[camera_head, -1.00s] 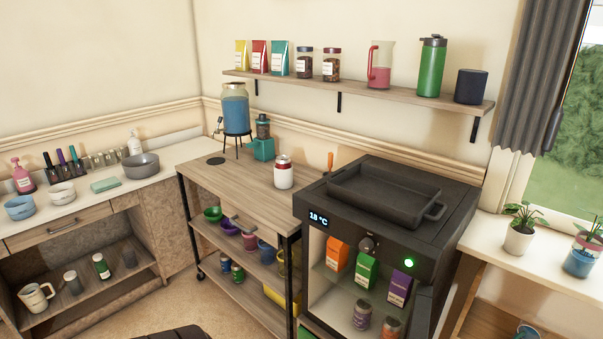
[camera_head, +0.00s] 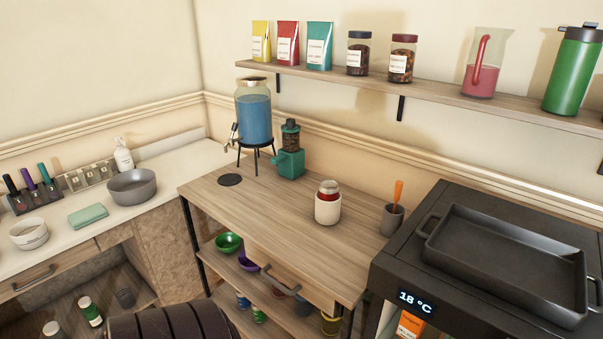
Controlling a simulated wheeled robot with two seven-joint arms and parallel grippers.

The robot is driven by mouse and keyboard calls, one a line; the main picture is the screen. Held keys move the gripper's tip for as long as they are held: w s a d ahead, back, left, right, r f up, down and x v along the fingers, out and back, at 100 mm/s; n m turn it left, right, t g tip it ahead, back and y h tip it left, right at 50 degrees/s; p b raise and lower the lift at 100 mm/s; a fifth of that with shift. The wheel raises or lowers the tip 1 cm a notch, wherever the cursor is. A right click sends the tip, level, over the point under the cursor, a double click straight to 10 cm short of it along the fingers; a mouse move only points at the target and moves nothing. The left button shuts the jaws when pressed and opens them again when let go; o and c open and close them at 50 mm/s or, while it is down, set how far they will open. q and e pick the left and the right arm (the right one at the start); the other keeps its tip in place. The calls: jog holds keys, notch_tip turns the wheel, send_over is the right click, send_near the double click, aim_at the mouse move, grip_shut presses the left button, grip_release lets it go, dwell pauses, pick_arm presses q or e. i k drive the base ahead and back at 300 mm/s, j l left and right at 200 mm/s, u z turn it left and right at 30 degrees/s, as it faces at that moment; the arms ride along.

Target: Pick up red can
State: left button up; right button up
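The red can (camera_head: 328,188) stands upright on the wooden cart top (camera_head: 265,207). Only its upper part shows; its lower part is hidden inside a white cup-like holder (camera_head: 327,209). A dark, ribbed part of my own body shows at the bottom edge, left of centre. Neither of my grippers is in view.
A dark pot with an orange-handled tool (camera_head: 393,216) stands right of the can. A teal grinder (camera_head: 290,160) and a blue drink dispenser (camera_head: 254,112) stand behind left. A black oven with a tray (camera_head: 508,261) is at right. The cart's front left is clear.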

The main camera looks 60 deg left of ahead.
aim_at(329, 190)
jog(key=k+j, duration=0.1)
jog(key=j, duration=1.45)
jog(key=k+j+z, duration=0.1)
jog(key=j+z, duration=0.25)
jog(key=k+j+z, duration=0.1)
jog(key=j+z, duration=0.25)
jog(key=i+j+u, duration=0.15)
jog(key=j+u, duration=0.15)
jog(key=j, duration=0.1)
